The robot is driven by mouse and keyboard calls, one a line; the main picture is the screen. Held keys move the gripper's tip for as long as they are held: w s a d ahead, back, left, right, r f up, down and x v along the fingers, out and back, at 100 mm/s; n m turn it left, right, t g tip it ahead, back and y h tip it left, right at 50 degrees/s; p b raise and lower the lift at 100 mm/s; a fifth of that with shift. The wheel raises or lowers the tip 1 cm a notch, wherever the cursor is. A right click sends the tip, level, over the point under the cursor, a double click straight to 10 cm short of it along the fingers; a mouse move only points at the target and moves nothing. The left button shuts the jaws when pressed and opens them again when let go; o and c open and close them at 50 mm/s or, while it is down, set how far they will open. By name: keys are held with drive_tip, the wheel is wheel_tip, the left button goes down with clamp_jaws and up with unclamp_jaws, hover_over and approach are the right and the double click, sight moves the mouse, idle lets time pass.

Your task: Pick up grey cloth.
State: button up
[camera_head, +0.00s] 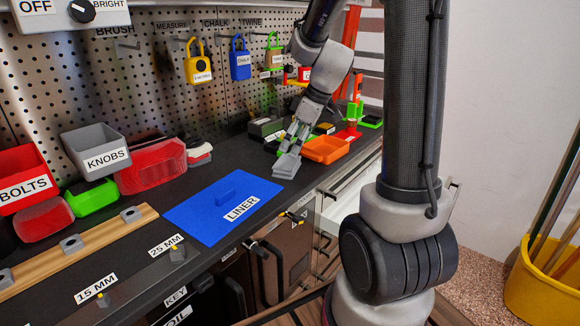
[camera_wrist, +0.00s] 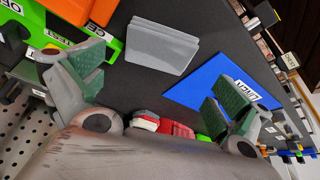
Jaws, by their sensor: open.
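The grey cloth (camera_wrist: 160,47) looks like a folded, layered flat pad on the dark bench top. In the wrist view it lies ahead of my gripper (camera_wrist: 160,82), near the gap between the two green-padded fingers. The fingers are open with nothing between them, and I see no contact with the cloth. In the head view the cloth (camera_head: 287,166) lies near the bench's front edge, just below my gripper (camera_head: 297,140). The arm and fingers partly hide the area behind it.
A blue liner (camera_head: 205,218) lies left of the cloth, and an orange tray (camera_head: 326,150) stands to its right. Red, grey and green bins line the pegboard, with the knobs bin (camera_head: 92,139) among them. An open drawer (camera_head: 345,203) juts out below the bench.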

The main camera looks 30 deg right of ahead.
sight(288, 162)
drive_tip(key=x, duration=0.6)
drive_tip(key=shift+d+f, duration=0.2)
drive_tip(key=shift+f, duration=0.05)
drive_tip(key=c, duration=0.9)
wheel_tip(288, 162, up, 10)
drive_tip(key=shift+r, duration=0.1)
